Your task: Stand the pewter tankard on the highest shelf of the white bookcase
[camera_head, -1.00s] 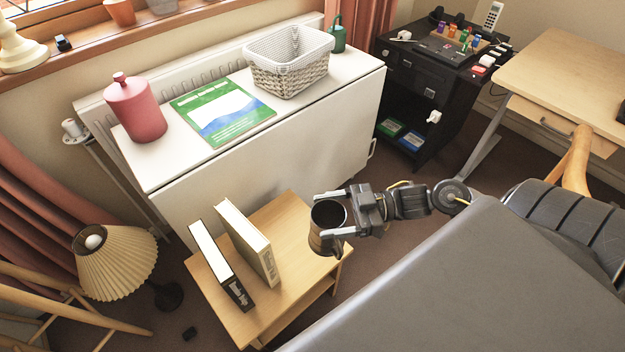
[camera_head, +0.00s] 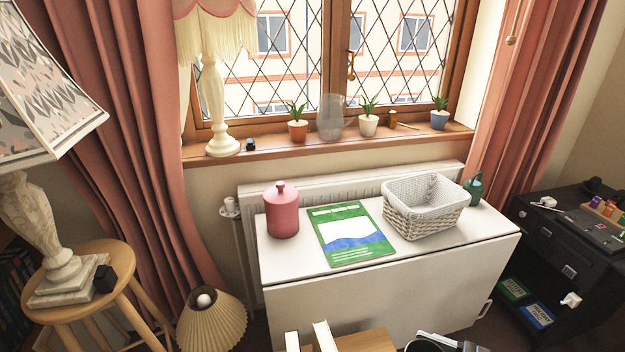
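The pewter tankard (camera_head: 422,347) is at the bottom edge of the head view, with only its dark rim and opening showing. My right gripper (camera_head: 436,339) is beside the rim, mostly cut off by the frame edge. A second ago its fingers were closed around the tankard, above the small wooden table. My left gripper is not in view. No white bookcase shows in this view.
A white drop-leaf table (camera_head: 390,300) holds a red canister (camera_head: 282,212), a green book (camera_head: 350,235) and a wicker basket (camera_head: 425,212). The small wooden table (camera_head: 368,342) is below. A stool (camera_head: 115,262) with a lamp stands left, a black cabinet (camera_head: 565,255) right.

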